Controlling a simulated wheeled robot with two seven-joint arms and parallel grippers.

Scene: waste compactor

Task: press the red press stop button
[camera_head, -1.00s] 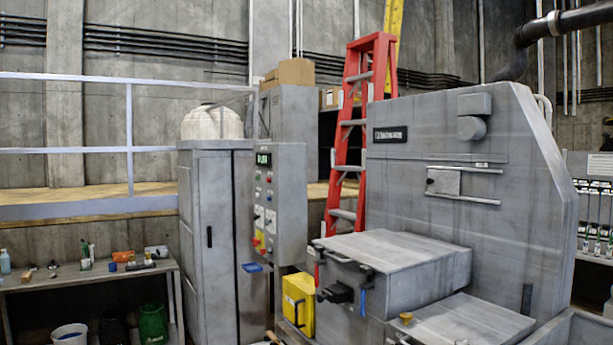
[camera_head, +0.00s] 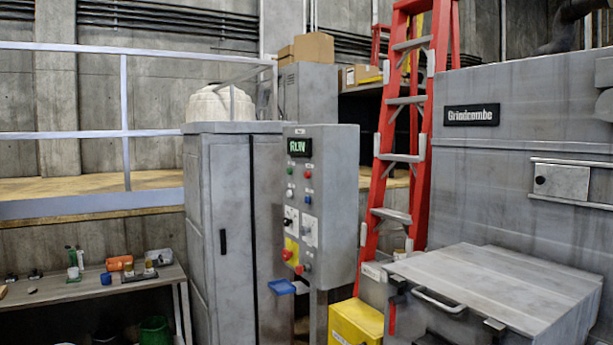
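A grey control panel (camera_head: 335,205) stands on a post near the picture's middle. Its display (camera_head: 299,147) glows green and reads RUN. Below it are small round buttons, among them a red one (camera_head: 308,174) at the upper right of the panel face. Lower down, a large red mushroom button (camera_head: 287,254) sits on a yellow plate, with another red knob (camera_head: 299,268) just below and to the right. The labels are too small to read, so I cannot tell which red one is the press stop. Neither of my grippers is in view.
A grey cabinet (camera_head: 215,220) stands left of the panel. A red ladder (camera_head: 398,150) and the grey compactor (camera_head: 500,125) with its handled lid (camera_head: 490,280) are to the right. A yellow box (camera_head: 356,322) and a blue tray (camera_head: 282,287) sit low near the panel. A workbench (camera_head: 95,285) is at left.

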